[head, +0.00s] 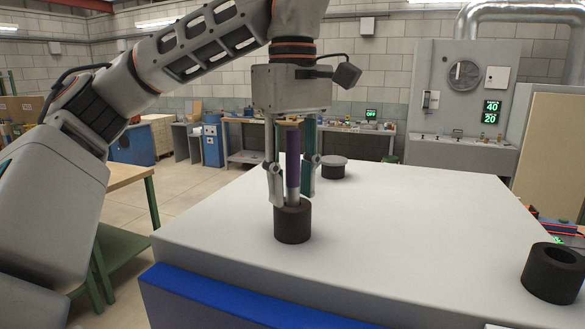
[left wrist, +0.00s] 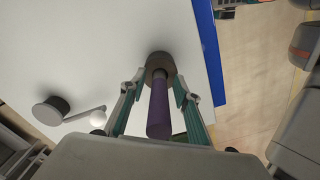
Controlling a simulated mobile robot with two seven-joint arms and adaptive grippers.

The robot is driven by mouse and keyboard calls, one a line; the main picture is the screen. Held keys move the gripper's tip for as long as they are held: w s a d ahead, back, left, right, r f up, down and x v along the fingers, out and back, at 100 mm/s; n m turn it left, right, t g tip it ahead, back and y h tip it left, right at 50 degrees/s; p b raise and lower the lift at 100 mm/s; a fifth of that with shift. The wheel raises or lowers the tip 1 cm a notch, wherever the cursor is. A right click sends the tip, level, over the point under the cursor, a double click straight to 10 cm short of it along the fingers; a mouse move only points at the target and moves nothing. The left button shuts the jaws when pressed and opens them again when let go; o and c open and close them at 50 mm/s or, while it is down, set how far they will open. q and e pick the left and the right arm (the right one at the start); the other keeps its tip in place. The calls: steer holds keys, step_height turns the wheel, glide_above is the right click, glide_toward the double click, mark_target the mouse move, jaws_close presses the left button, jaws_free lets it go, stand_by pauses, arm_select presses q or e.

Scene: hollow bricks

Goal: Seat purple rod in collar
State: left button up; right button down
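The purple rod (head: 293,160) stands upright, with a pale grey lower part. Its lower end meets the top of a dark round collar (head: 292,224) on the pale table and appears to be inside its opening; how deep is hidden. In the left wrist view the rod (left wrist: 158,112) runs down into the collar (left wrist: 160,64). My left gripper (head: 292,187) points down around the rod, just above the collar. Its fingers stand on both sides with gaps to the rod, so it looks open; the left wrist view shows it too (left wrist: 159,92). My right gripper is not in view.
A second hollow dark cylinder (head: 552,274) stands at the table's right edge. A dark cylinder with a grey top (head: 333,168) stands behind the gripper. The pale table (head: 420,225) is mostly clear between them. A wooden bench (head: 125,176) with green legs is at left.

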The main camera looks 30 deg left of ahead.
mark_target(292, 130)
arm_select(q)
step_height(292, 130, up, 12)
steer(key=shift+f, duration=0.1)
stand_by(0.5)
stand_by(0.5)
